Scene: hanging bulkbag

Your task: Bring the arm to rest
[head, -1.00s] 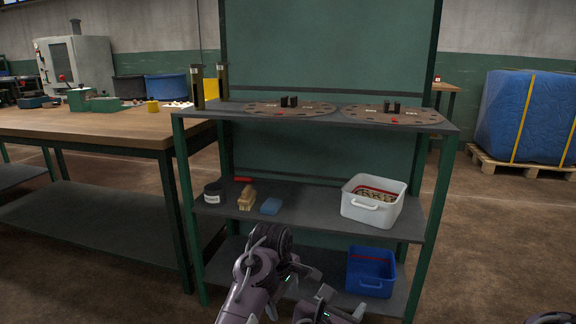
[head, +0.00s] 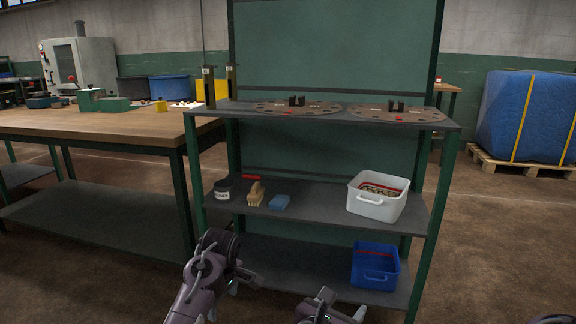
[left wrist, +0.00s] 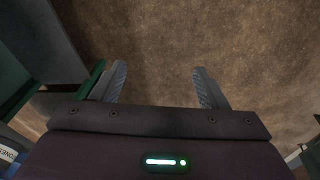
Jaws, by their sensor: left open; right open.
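My left gripper (head: 246,281) is in front of the shelf rack at the lower middle of the head view, at about the height of the bottom shelf. In the left wrist view its two fingers (left wrist: 160,88) are wide apart with nothing between them, over bare brown floor. My right gripper (head: 343,306) is at the bottom edge of the head view, partly cut off, with its fingers apart and no object seen in it. Both grippers appear clear of the shelf goods.
A wooden workbench (head: 100,124) stands left. Floor at right is open before a wrapped pallet load (head: 525,115).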

